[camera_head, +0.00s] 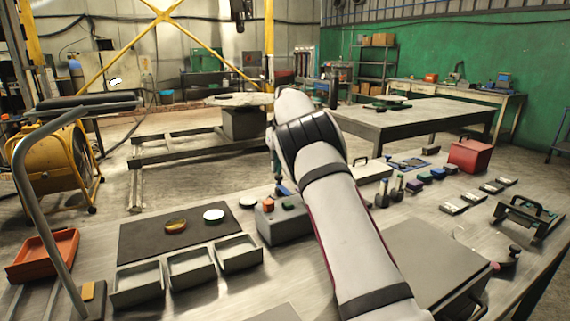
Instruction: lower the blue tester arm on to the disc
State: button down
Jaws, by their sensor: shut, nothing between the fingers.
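The tester is a grey box (285,226) on the bench, with a red button and a green button on top. A small blue part (283,189), seemingly the tester arm, shows at its back edge beside my arm; its tilt is hard to tell. A pale disc (247,203) lies just left of the tester. A gold disc (176,225) and a white disc (213,215) lie on a dark mat (140,239). My gripper (279,176) is mostly hidden behind my arm, just above the blue part. It is shut and empty; contact cannot be seen.
Several open grey trays (190,268) stand in front of the mat. An orange bin (43,256) is at the left. Dark-topped bottles (389,190), small coloured blocks and a red box (469,156) stand right of my arm. A grey panel (432,258) lies at the front right.

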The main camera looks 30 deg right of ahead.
aim_at(281, 186)
dwell(0.5)
jog(key=shift+r, duration=0.2)
jog(key=v, duration=1.1)
jog(key=shift+r, duration=0.25)
